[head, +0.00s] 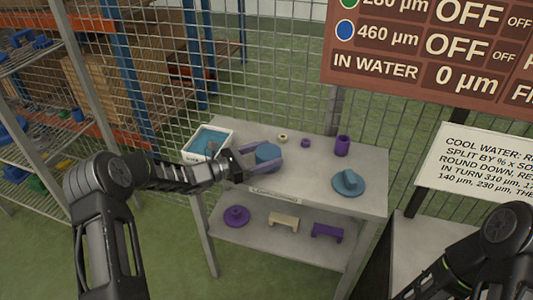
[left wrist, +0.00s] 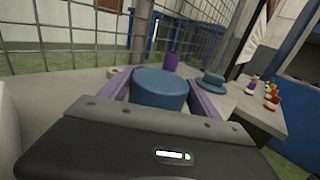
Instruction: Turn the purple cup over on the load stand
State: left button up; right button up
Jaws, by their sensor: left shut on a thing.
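A purple cup-like cylinder (head: 342,146) stands on the back right of the grey stand top (head: 310,180); it also shows in the left wrist view (left wrist: 171,62), beyond the gripper. My left gripper (head: 264,161) is over the front left of the stand. Its purple fingers are shut on a blue cylinder (head: 267,152), seen large between them in the left wrist view (left wrist: 160,88). I cannot tell if the blue cylinder touches the stand. The purple cup is apart from the gripper. My right arm shows at the lower right, its gripper out of view.
A blue brimmed piece (head: 348,183) lies at the stand's right. A small purple ring (head: 305,142) and a beige ring (head: 282,138) lie behind the gripper. A white bin (head: 190,155) sits at the left. The lower shelf (head: 262,238) holds purple and beige pieces. Wire mesh rises behind.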

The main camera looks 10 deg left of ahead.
pick_arm(q)
jog(key=shift+f+b, duration=0.35)
jog(key=shift+f, duration=0.15)
dwell(0.6)
jog(key=o, duration=1.6)
jog(key=shift+r, duration=0.1)
notch_tip(320, 180, up, 10)
jog(key=shift+f+b, duration=0.1)
jog(key=shift+b, duration=0.2)
